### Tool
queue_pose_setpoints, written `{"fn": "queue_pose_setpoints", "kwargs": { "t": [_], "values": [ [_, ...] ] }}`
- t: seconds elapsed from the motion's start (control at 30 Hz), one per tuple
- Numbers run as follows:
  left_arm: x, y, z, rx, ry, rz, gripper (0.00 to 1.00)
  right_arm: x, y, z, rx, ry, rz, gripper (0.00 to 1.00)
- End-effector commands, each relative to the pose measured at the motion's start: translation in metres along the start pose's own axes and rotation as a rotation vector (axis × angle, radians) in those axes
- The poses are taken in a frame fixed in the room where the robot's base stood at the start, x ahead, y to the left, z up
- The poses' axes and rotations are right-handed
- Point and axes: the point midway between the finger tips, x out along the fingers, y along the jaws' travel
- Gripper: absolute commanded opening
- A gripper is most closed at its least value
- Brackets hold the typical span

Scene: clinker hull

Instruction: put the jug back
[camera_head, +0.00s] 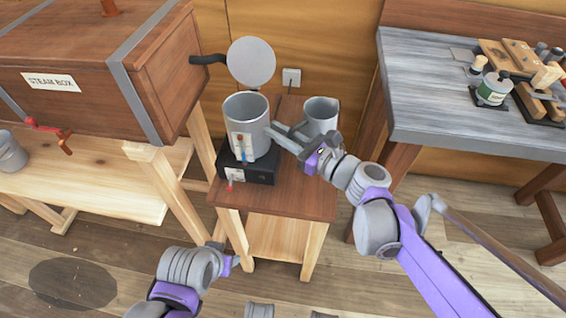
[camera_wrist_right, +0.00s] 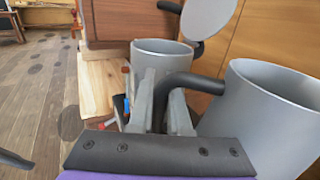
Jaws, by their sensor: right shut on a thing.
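The grey metal jug (camera_head: 321,113) is upright at the back right of the small wooden table (camera_head: 305,197). In the right wrist view the jug (camera_wrist_right: 272,120) fills the right side, and its black handle (camera_wrist_right: 196,82) reaches left between my fingers. My right gripper (camera_head: 290,136) is shut on that handle; its fingers also show in the right wrist view (camera_wrist_right: 164,100). The jug's base is hidden behind my gripper, so I cannot tell whether it touches the table. My left gripper (camera_head: 228,262) is low in front of the table, its jaws unclear.
A grey pot (camera_head: 246,112) on a black base (camera_head: 250,168) stands close left of the jug, with a round lid (camera_head: 251,63) raised above it. The steam box (camera_head: 100,70) is left. A grey workbench (camera_head: 430,90) with tools is right. The table's front right is clear.

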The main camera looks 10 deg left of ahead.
Motion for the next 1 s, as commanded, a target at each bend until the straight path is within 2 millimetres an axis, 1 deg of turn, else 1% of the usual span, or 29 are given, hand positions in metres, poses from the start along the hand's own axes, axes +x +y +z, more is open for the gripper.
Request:
{"fn": "queue_pose_setpoints", "kwargs": {
  "t": [0.03, 0.1, 0.2, 0.3, 0.47, 0.57, 0.7, 0.73, 0.8, 1.0],
  "values": [
    [0.008, 0.0, 0.003, 0.0, -0.003, 0.0, 0.5, 0.001, -0.001, -0.017, 0.001, 0.0, 0.0, 0.0],
    [0.013, 0.0, 0.004, 0.0, -0.005, 0.0, 0.5, 0.001, 0.0, -0.032, 0.0, 0.0, 0.0, 0.0],
    [0.019, 0.0, 0.006, 0.0, -0.007, 0.0, 0.5, 0.0, 0.001, -0.048, 0.0, 0.0, 0.001, 0.0],
    [0.021, 0.0, 0.007, 0.0, -0.007, 0.0, 0.5, 0.0, 0.001, -0.056, -0.001, 0.0, 0.001, 0.0],
    [0.024, 0.0, 0.007, 0.0, -0.008, 0.0, 0.5, 0.0, 0.001, -0.064, -0.001, 0.0, 0.001, 0.0],
    [0.029, 0.0, 0.009, 0.0, -0.01, 0.0, 0.5, 0.0, 0.001, -0.077, -0.001, 0.0, 0.001, 0.0],
    [0.038, 0.0, 0.011, 0.0, -0.013, 0.0, 0.5, 0.0, 0.002, -0.099, -0.001, 0.0, 0.001, 0.0],
    [0.039, 0.0, 0.011, 0.0, -0.013, 0.0, 0.5, 0.0, 0.002, -0.102, -0.001, 0.0, 0.001, 0.0],
    [0.04, 0.0, 0.012, 0.0, -0.013, 0.0, 0.5, 0.0, 0.002, -0.104, -0.001, 0.0, 0.001, 0.0],
    [0.038, 0.0, 0.011, 0.0, -0.013, 0.0, 0.5, 0.0, 0.002, -0.103, -0.001, 0.0, 0.001, 0.0]
  ]
}}
